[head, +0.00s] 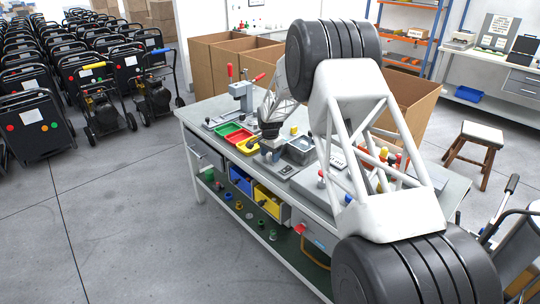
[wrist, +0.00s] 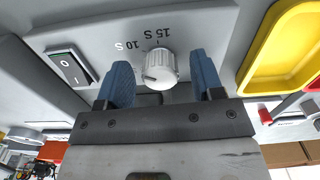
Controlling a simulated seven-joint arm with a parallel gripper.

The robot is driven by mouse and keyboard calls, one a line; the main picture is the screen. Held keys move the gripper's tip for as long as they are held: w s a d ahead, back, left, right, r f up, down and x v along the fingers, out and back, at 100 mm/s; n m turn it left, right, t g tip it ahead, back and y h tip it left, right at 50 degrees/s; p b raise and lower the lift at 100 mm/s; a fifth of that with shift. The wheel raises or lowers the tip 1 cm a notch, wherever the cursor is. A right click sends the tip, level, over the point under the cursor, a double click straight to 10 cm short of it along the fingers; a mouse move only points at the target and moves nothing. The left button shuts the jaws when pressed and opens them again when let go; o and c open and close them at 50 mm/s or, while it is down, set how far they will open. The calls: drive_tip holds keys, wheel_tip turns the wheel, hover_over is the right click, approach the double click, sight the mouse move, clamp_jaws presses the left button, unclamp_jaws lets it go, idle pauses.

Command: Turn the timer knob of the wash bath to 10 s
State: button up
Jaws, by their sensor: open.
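The timer knob (wrist: 160,68) is a round, ribbed, light-grey dial on the wash bath's grey panel (wrist: 215,28), seen in the wrist view. Dark "10 S" and "15 S" labels are printed beside it. A dark mark shows at the knob's left side, but I cannot tell surely which setting it points to. My gripper (wrist: 160,62) is open, with one blue finger on each side of the knob and visible gaps between. In the head view, my gripper (head: 270,145) is over the wash bath (head: 284,170) on the workbench, and the knob is hidden there.
A black I/O rocker switch (wrist: 70,68) is left of the knob. A yellow tray (wrist: 278,45) is to the right. In the head view, red (head: 238,135) and green (head: 227,128) trays and a lever press (head: 241,95) stand close by on the workbench (head: 455,187).

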sight(270, 154)
drive_tip(key=shift+r, duration=0.1)
drive_tip(key=shift+r, duration=3.8)
drive_tip(key=shift+s+d+r, duration=0.1)
drive_tip(key=shift+r, duration=0.15)
drive_tip(key=s+d+r+n, duration=0.1)
drive_tip(key=s+d+r, duration=0.4)
drive_tip(key=s+r, duration=0.4)
drive_tip(key=s+d+r+n+t, duration=0.15)
drive_tip(key=s+d+r, duration=0.4)
drive_tip(key=s, duration=0.55)
drive_tip(key=s+d+r+n, duration=0.2)
drive_tip(key=s+d+r, duration=0.3)
drive_tip(key=s+r, duration=0.35)
drive_tip(key=s+d+f+n, duration=0.1)
drive_tip(key=s+d, duration=0.3)
drive_tip(key=s, duration=1.4)
drive_tip(key=s+d+f+n+t, duration=0.1)
drive_tip(key=s+d+n, duration=0.1)
drive_tip(key=s, duration=1.6)
drive_tip(key=shift+d, duration=0.9)
